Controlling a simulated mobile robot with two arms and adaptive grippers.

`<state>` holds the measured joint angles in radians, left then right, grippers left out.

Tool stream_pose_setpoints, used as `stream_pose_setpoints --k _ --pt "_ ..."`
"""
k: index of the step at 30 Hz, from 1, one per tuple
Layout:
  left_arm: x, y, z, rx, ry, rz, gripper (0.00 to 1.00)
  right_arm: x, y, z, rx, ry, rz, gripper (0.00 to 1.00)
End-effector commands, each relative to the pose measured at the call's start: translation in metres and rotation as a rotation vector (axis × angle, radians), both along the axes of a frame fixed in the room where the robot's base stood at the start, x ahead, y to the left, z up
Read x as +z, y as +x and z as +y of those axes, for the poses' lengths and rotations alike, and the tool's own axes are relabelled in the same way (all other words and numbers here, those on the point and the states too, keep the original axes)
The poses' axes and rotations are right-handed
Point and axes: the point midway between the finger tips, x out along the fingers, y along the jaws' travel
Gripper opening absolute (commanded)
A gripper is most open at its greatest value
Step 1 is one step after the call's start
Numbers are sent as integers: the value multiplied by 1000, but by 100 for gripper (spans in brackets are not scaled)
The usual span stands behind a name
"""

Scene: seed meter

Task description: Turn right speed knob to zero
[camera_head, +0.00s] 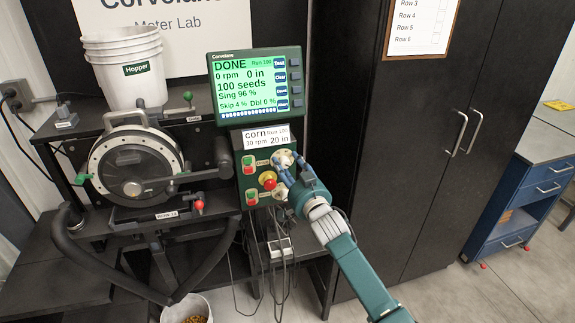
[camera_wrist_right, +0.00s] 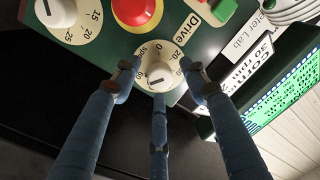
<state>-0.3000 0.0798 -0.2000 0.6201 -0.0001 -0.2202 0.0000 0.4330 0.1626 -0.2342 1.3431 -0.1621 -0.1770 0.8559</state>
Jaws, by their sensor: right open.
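The speed knob (camera_wrist_right: 157,74) is a white knob on a round cream dial with printed numbers. It sits at the upper right of the green control box (camera_head: 242,172) in the head view, partly hidden by my right gripper. My right gripper (camera_head: 285,168) is in front of it. In the wrist view its blue fingers (camera_wrist_right: 159,78) are spread around the knob, one at each side and one below. They are open, and I cannot tell whether they touch the knob. The knob's dark mark shows, but its exact reading is unclear. My left gripper is not in view.
A red stop button (camera_head: 267,180) and green and red push buttons (camera_head: 249,165) are close by. Another white dial knob (camera_wrist_right: 57,12) is beside the red button. The display (camera_head: 255,85) stands above the box. A black cabinet (camera_head: 405,150) is to the right.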

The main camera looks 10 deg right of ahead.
Motion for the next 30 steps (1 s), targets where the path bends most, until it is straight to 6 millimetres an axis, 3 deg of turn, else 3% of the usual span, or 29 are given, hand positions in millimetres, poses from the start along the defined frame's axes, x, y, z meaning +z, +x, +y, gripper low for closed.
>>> stream_pose_setpoints --k 8,15,30 --pt "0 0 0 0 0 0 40 0 2 0 0 0 0 44" --pt "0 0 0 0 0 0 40 0 1 0 0 0 0 0" --pt "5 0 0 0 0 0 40 3 2 0 0 -119 -5 0"
